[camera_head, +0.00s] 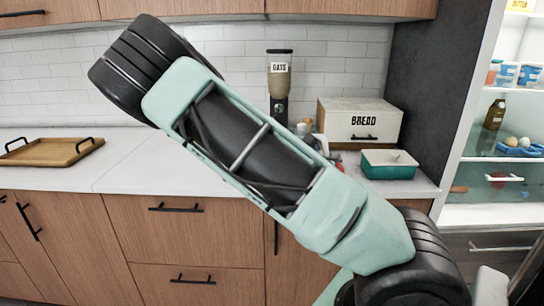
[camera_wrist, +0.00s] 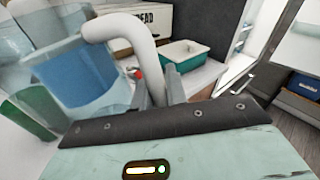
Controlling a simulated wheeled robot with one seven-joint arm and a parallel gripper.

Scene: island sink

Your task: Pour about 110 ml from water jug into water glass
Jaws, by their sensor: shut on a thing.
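The water jug (camera_wrist: 85,72) is at the left of the wrist view, clear, with blue water inside and a thick white handle (camera_wrist: 140,45). The jug looks tilted in this view. My gripper (camera_wrist: 157,88) is shut on the handle, with a grey finger on each side of it. I cannot make out the water glass for certain; a blurred green, see-through shape (camera_wrist: 35,108) lies at the lower left, and I cannot tell what it is. In the head view my arm hides the gripper and the jug.
A white counter (camera_head: 120,165) runs along the tiled wall. On it stand a wooden tray (camera_head: 50,152), an oats dispenser (camera_head: 279,85), a bread box (camera_head: 358,122) and a teal-and-white container (camera_head: 388,165). An open fridge (camera_head: 500,160) with filled shelves is at the right.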

